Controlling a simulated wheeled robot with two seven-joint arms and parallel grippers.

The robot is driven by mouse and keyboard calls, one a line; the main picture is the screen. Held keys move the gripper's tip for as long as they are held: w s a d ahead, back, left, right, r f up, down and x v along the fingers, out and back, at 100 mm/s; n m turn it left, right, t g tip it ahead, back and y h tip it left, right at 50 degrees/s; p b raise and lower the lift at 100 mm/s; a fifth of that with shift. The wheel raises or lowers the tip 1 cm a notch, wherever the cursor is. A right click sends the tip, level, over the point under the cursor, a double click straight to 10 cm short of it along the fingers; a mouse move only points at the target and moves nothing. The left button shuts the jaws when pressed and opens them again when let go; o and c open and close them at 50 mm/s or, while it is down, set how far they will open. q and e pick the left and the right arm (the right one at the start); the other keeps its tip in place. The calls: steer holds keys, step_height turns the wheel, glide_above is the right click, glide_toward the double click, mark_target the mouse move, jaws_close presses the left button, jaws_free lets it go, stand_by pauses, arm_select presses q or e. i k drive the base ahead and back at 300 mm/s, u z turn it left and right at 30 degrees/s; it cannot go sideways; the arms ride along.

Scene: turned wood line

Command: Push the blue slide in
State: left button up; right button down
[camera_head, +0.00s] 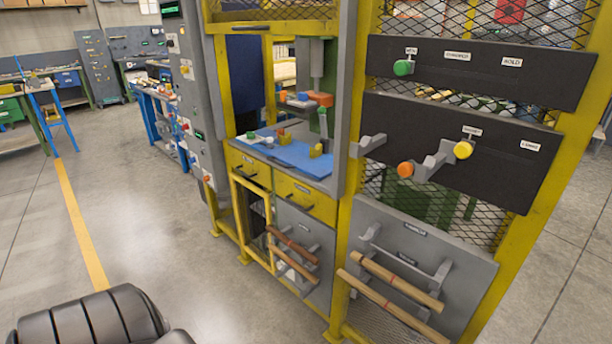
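A flat blue slide (299,158) lies on the bed of the yellow-framed machine at the centre. Its near edge is close to the front of the bed, above the yellow drawers. Small yellow and orange blocks (316,150) stand on or beside it. Neither of my grippers shows in this view.
Black panels at right carry a green knob (403,67), a yellow knob (463,149) and an orange knob (405,169), with grey brackets (370,145) jutting out. Wooden rods (400,281) rest on a lower grey rack. A grey control column (190,90) stands left. The left floor is clear.

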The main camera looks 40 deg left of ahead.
mark_target(316, 162)
steer(key=z, duration=0.25)
steer(key=k, duration=0.5)
steer(key=u, duration=0.6)
steer(key=i, duration=0.6)
steer(key=u, duration=0.6)
steer(key=i, duration=1)
steer(key=z, duration=0.45)
